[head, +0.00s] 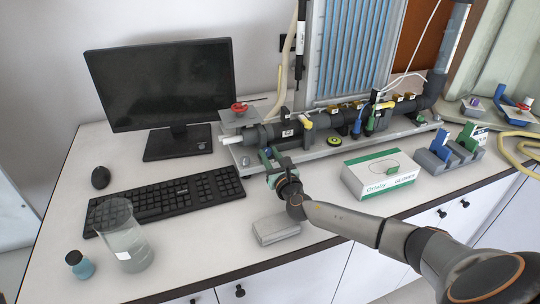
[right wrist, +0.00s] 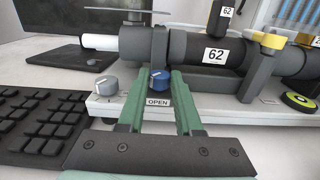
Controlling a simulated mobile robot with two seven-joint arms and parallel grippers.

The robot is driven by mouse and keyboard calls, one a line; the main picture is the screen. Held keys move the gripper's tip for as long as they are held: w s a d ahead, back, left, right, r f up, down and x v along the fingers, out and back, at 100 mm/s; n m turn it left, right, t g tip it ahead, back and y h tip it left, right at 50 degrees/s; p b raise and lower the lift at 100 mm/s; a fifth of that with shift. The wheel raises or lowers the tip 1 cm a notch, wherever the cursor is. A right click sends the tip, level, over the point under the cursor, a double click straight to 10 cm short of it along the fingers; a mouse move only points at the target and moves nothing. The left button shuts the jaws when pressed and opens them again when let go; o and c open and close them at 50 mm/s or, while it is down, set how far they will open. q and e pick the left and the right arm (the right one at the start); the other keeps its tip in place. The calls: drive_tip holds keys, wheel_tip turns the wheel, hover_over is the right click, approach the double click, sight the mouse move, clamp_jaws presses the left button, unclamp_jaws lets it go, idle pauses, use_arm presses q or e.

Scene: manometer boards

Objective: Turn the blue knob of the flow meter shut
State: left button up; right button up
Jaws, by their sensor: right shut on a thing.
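The blue knob (right wrist: 160,80) of the flow meter sits on the front of the pale base, above a label reading OPEN (right wrist: 158,102). My right gripper (right wrist: 159,77) is shut on it, with one green finger on each side of the knob. In the head view my right gripper (head: 271,158) is at the front edge of the apparatus base (head: 330,152) and hides the knob. A dark horizontal pipe (right wrist: 205,48) labelled 62 runs behind the knob. My left gripper is not in view.
A grey knob (right wrist: 106,83) sits left of the blue one. A black keyboard (head: 165,198) lies close on the left. A green-and-white glove box (head: 380,174) stands right of my gripper, and a grey block (head: 276,229) lies in front. A beaker (head: 124,240) stands front left.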

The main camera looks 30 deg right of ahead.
clamp_jaws()
drive_tip(key=shift+a+h, duration=0.1)
drive_tip(key=shift+h, duration=0.2)
drive_tip(key=shift+a+m+h+p, duration=0.15)
drive_tip(key=shift+m+h+p, duration=0.3)
drive_tip(key=shift+m+h, duration=0.15)
drive_tip(key=m+g+h, duration=0.1)
drive_tip(key=m+h, duration=0.1)
drive_tip(key=shift+w+a+g+h, duration=0.15)
drive_tip(key=shift+a+g+h, duration=0.1)
drive_tip(key=shift+g+h, duration=0.15)
drive_tip(key=m+g+h, duration=0.2)
drive_tip(key=shift+w+a+f+h+b, duration=0.15)
drive_tip(key=shift+h+b, duration=0.15)
drive_tip(key=shift+h, duration=0.1)
drive_tip(key=shift+w+a+m+g+h+b, duration=0.15)
drive_tip(key=shift+m+g+h+b, duration=0.5)
drive_tip(key=shift+m+g+h, duration=0.45)
